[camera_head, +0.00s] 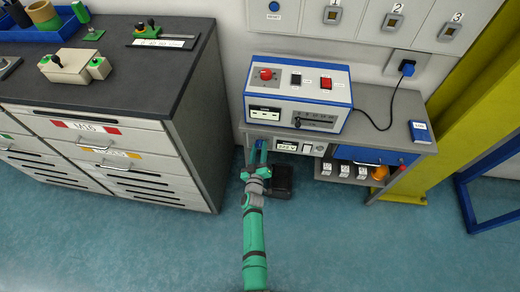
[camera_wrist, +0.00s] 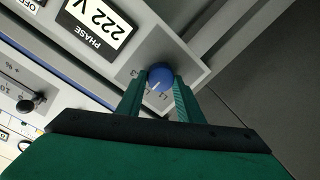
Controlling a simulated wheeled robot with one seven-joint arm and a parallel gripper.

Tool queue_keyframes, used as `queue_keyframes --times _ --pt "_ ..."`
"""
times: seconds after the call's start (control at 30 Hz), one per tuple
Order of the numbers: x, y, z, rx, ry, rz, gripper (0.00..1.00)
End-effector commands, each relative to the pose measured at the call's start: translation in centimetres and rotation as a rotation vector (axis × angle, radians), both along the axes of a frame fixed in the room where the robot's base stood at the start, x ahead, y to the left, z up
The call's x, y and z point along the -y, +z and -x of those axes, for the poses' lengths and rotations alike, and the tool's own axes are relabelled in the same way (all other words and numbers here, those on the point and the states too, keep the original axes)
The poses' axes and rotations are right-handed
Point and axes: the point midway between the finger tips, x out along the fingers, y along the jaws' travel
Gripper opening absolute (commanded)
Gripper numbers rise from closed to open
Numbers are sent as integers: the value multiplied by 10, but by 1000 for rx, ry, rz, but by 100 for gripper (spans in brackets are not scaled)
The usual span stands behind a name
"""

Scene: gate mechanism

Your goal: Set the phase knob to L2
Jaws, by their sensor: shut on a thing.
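The phase knob (camera_wrist: 160,77) is a round blue knob with a white pointer line, in the wrist view. It sits on a light grey panel beside a display labelled PHASE that reads 222 V (camera_wrist: 95,27). My gripper (camera_wrist: 160,92) has its two green fingers on either side of the knob, shut on it. Small position marks show around the knob, one reading L1 near the white line; the other marks are partly hidden or too small to read. In the head view, my gripper (camera_head: 257,158) reaches the left end of the low panel under the bench top, and hides the knob.
A blue and white control box (camera_head: 298,95) with a red knob and a red switch stands on the bench above. A grey drawer cabinet (camera_head: 185,130) is close on the left. A dark box (camera_head: 283,182) is beside my gripper. Floor in front is clear.

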Motion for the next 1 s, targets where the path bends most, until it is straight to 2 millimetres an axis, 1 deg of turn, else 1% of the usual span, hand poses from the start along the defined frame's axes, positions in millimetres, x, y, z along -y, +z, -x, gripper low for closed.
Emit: queue_keyframes --times 0.1,0.13,0.2,0.5,0.63,0.77,1.0 --pt "2 -1 0 -1 -3 -2 11" --pt "1 -1 0 -2 -3 -2 38" --pt "0 -1 0 -1 -2 -2 52" --pt "-1 0 1 0 1 -2 52" --pt "-2 0 8 1 3 -1 52" --pt "-2 0 25 0 1 -2 52" --pt "0 2 66 -1 -2 -1 52"
